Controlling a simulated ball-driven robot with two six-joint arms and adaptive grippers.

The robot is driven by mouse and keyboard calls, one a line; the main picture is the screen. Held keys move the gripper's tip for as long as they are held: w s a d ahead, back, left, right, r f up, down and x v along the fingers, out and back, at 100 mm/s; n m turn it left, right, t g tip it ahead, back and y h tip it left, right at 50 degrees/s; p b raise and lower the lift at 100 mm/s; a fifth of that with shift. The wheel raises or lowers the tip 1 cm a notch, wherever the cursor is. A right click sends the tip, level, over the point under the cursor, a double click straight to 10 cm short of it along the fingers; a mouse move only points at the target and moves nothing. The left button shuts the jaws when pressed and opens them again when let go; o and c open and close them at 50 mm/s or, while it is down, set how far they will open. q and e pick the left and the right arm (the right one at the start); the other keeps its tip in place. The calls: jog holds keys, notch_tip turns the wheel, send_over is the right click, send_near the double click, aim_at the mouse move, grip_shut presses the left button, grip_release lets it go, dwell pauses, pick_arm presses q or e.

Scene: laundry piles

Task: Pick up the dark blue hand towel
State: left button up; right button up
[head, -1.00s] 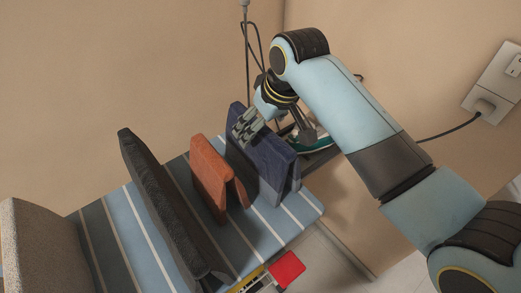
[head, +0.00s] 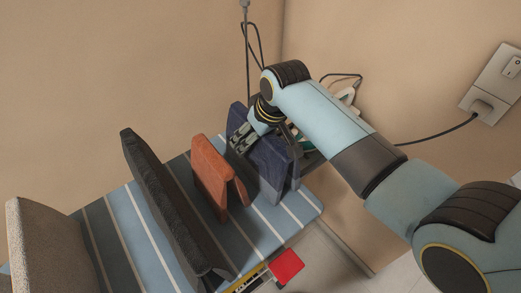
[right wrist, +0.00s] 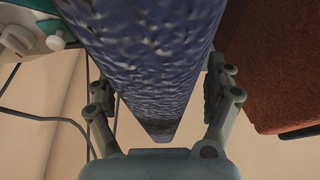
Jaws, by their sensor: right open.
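The dark blue hand towel (head: 273,166) stands folded like a tent at the right end of a striped ironing board (head: 311,208). My right gripper (head: 266,140) is open over its top edge, one finger on each side. In the right wrist view, the towel (right wrist: 145,55) runs between the two open fingers of the gripper (right wrist: 160,98). Gaps show beside the fingers near the towel's near end; contact cannot be seen clearly. My left gripper is not in view.
A folded terracotta towel (head: 210,172) stands close to the left of the blue one. Further left are a tall black folded cloth (head: 160,195) and a beige one (head: 45,250). A white and green iron (head: 345,97) is behind my right arm. A red item (head: 286,266) lies at the front edge.

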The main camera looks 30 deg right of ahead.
jog(key=shift+f, duration=0.2)
dwell(0.3)
jog(key=c, duration=1.5)
